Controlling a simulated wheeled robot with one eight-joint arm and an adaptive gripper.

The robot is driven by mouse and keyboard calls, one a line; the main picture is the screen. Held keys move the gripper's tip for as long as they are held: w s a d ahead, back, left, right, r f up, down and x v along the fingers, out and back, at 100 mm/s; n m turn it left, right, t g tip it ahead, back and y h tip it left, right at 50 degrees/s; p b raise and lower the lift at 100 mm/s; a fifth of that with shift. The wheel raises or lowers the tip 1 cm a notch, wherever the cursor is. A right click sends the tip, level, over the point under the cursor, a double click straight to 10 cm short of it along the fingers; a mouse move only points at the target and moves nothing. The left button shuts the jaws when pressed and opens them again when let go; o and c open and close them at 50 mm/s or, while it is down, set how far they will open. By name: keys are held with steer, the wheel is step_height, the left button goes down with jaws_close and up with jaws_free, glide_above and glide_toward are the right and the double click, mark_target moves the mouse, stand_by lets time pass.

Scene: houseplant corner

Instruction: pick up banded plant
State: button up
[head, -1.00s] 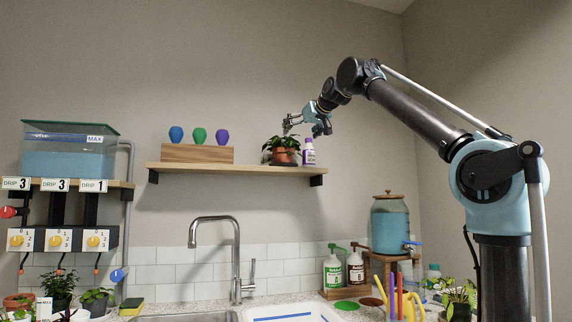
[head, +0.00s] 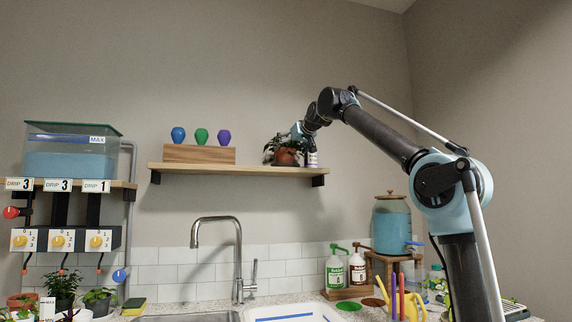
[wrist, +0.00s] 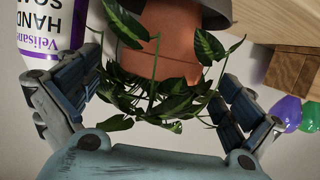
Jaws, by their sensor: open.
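The banded plant is a leafy green plant in a terracotta pot (head: 287,157) on the wall shelf, near its right end. In the wrist view, the pot (wrist: 176,40) appears upside down, with a grey piece at its base and leaves hanging over its rim. In the wrist view, my gripper (wrist: 160,82) is open, with one finger on each side of the foliage. Some leaves lie close to the fingers; I cannot tell whether they touch. The far side of the pot is hidden.
A white and purple soap bottle (wrist: 50,40) stands close beside the plant and my left-hand finger. A wooden block (head: 198,154) with three coloured bulbs stands left on the shelf (head: 225,168). The shelf between block and plant is clear. A sink and tap (head: 236,250) are below.

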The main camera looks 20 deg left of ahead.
steer(key=x, duration=0.4)
steer(key=shift+w+f, duration=0.1)
steer(key=shift+f, duration=0.15)
steer(key=c, duration=1.5)
steer(key=shift+o, duration=0.2)
